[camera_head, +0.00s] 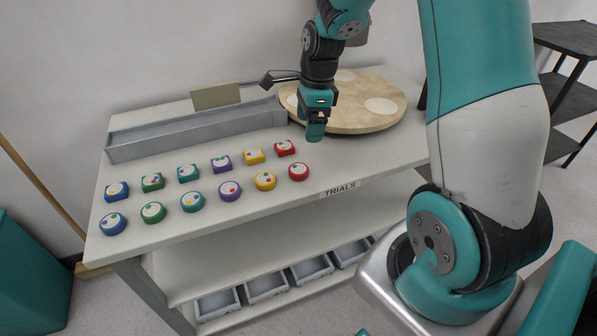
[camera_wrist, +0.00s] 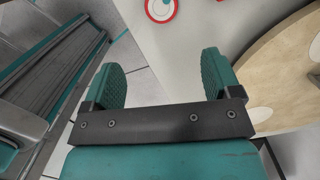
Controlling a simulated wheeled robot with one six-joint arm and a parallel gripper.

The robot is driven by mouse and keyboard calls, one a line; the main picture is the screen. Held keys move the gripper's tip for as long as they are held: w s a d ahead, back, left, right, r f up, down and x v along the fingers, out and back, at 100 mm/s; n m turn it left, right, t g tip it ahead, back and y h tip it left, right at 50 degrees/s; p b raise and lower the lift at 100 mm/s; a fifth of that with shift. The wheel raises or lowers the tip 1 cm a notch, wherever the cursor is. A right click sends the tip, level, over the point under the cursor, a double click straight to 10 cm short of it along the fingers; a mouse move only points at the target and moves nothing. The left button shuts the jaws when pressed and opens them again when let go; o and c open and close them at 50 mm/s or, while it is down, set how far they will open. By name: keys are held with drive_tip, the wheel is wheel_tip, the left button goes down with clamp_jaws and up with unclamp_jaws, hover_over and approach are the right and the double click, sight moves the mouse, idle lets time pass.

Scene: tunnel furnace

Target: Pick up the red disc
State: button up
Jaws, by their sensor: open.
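The red disc (camera_head: 298,172) is round with a white top bearing small coloured dots. It lies at the right end of the front row on the white table (camera_head: 250,192). In the wrist view the red disc (camera_wrist: 160,8) shows at the top edge, partly cut off, ahead of and between the fingers. My gripper (camera_head: 314,133) hangs just above the table, behind and to the right of the red disc. In the wrist view my gripper (camera_wrist: 163,75) has its two teal fingers spread wide with nothing between them.
A red square block (camera_head: 285,148) stands behind the disc. Other coloured discs and blocks run left in two rows. A round wooden board (camera_head: 365,122) lies right of my gripper. A grey channel (camera_head: 195,130) and a beige box (camera_head: 215,95) are at the back. Grey bins (camera_head: 266,287) sit below.

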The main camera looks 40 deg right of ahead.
hover_over(299, 169)
drive_tip(key=d, duration=0.1)
drive_tip(key=f, duration=0.8)
drive_tip(key=shift+s, duration=0.4)
drive_tip(key=f, duration=0.3)
drive_tip(key=w+a+f+p, duration=0.1)
drive_tip(key=f, duration=0.1)
drive_tip(key=shift+f, duration=0.2)
drive_tip(key=c, duration=1)
